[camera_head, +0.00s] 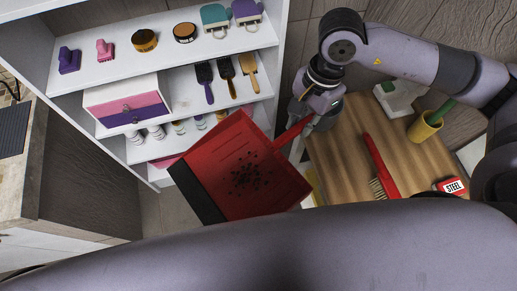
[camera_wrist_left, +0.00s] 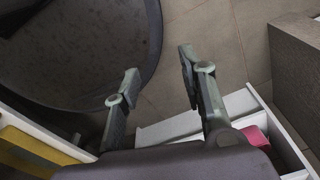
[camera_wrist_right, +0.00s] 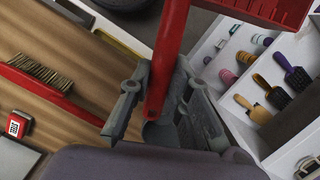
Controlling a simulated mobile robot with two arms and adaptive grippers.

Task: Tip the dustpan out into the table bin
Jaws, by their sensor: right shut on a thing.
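A red dustpan (camera_head: 225,160) with a dark front lip hangs in the air left of the wooden table, in front of the shelf. Dark crumbs (camera_head: 250,175) lie on its pan. My right gripper (camera_head: 316,112) is shut on the dustpan's handle, which shows in the right wrist view (camera_wrist_right: 168,55). My left gripper (camera_wrist_left: 155,85) is open and empty above the floor, outside the head view. A pale-and-yellow thing (camera_head: 313,187) at the table's left edge is mostly hidden by the dustpan; I cannot tell whether it is the table bin.
The wooden table (camera_head: 335,160) holds a red brush (camera_head: 378,165), a yellow cup (camera_head: 424,128) with a green item, a white-and-green box (camera_head: 395,97) and a red STEEL item (camera_head: 453,187). A white shelf unit (camera_head: 110,73) with brushes and jars stands behind the dustpan.

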